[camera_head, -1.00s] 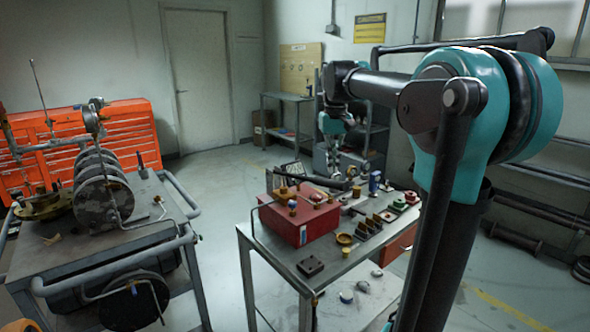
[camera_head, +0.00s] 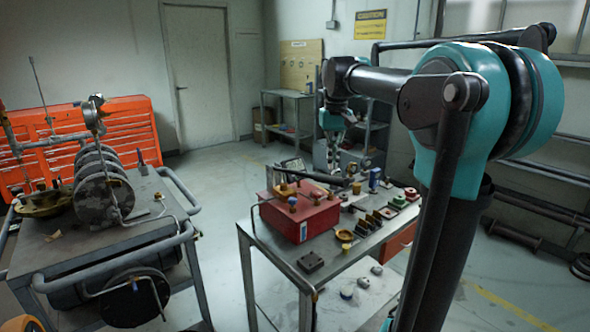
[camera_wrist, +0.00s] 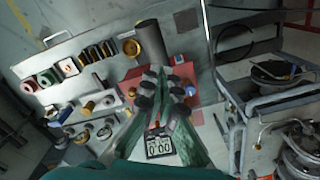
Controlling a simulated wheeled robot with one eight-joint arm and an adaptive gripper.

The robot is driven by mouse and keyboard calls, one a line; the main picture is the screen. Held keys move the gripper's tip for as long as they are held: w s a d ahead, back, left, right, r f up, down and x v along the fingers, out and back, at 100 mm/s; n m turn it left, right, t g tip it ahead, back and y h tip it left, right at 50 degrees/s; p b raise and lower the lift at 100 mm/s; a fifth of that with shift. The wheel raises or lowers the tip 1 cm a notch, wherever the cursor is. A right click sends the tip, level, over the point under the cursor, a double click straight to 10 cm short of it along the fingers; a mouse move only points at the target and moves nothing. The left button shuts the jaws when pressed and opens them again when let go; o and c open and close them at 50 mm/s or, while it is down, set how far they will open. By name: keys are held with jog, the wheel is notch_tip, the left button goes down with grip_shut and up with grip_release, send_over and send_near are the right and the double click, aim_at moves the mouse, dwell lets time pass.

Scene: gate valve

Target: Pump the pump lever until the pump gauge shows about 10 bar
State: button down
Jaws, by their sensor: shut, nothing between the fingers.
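The pump is a red box (camera_head: 300,218) on the right-hand table, with brass fittings on top. The pump lever (camera_head: 325,178) lies nearly level above it, its dark round grip pointing right. In the wrist view the grip (camera_wrist: 151,42) is a dark cylinder just beyond my fingertips. My gripper (camera_head: 334,168) points down at the grip end of the lever. Its fingers (camera_wrist: 162,82) are together and empty. Whether they touch the grip is unclear.
Loose fittings and colored valve parts (camera_head: 385,215) crowd the table right of the pump. A left cart (camera_head: 50,265) carries a ribbed cylinder assembly (camera_head: 103,190) and has tube rails. An orange tool cabinet (camera_head: 125,135) stands behind it. Floor between the tables is clear.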

notch_tip(320, 180, down, 15)
dwell(0.8)
notch_tip(320, 180, up, 13)
jog(key=shift+f, duration=0.1)
dwell(0.5)
dwell(0.4)
notch_tip(320, 180, down, 10)
jog(key=shift+f, duration=0.15)
dwell(1.2)
notch_tip(320, 180, up, 10)
jog(key=shift+r, duration=0.15)
dwell(0.4)
dwell(1.5)
